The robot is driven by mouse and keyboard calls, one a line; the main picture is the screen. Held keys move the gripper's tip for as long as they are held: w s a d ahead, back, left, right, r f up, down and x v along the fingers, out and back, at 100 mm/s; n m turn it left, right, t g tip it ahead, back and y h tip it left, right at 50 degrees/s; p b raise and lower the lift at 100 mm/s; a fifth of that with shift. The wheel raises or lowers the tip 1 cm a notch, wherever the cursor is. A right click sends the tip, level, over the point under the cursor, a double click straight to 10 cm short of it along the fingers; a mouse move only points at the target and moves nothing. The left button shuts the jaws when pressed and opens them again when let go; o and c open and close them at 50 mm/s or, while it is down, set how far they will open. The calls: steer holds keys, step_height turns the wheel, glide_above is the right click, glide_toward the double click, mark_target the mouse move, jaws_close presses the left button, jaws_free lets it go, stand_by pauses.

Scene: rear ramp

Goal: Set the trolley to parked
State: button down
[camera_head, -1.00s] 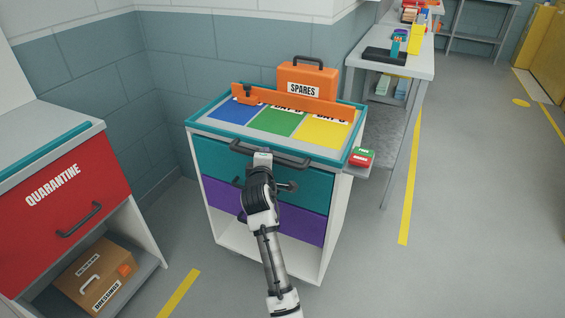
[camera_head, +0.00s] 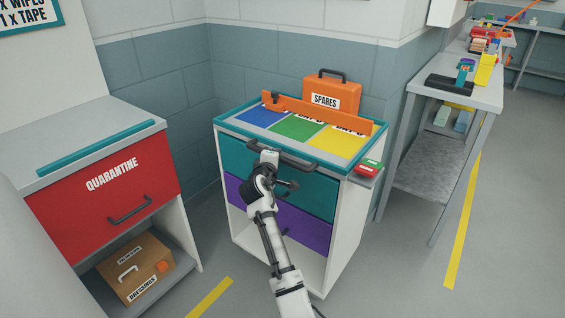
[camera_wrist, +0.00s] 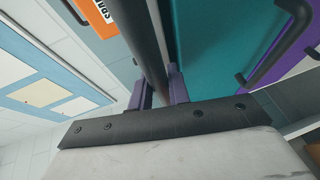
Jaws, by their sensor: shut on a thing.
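The trolley (camera_head: 345,225) is a white cabinet with a teal upper drawer (camera_head: 310,187), a purple lower drawer (camera_head: 305,225) and an open space below. A dark bar handle (camera_head: 300,164) runs along its top front edge. My gripper (camera_head: 268,157) is at the left part of this handle. In the wrist view, my purple fingers (camera_wrist: 158,90) are closed around the dark bar (camera_wrist: 143,45).
On the trolley top are blue, green and yellow panels, an orange rail (camera_head: 320,112) and an orange SPARES case (camera_head: 331,95). The red QUARANTINE cabinet (camera_head: 100,205) stands close on the left. A grey table (camera_head: 470,95) stands on the right. Walls are behind.

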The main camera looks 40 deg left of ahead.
steer(key=shift+a+r, duration=0.15)
steer(key=c, duration=1.8)
jaws_free()
steer(key=o, duration=0.5)
steer(key=shift+a, duration=0.2)
steer(key=shift+d, duration=0.1)
steer(key=shift+s, duration=0.1)
steer(key=shift+s+d, duration=0.2)
steer(key=shift+s, duration=0.05)
steer(key=b+v, duration=0.1)
steer(key=v, duration=1.2)
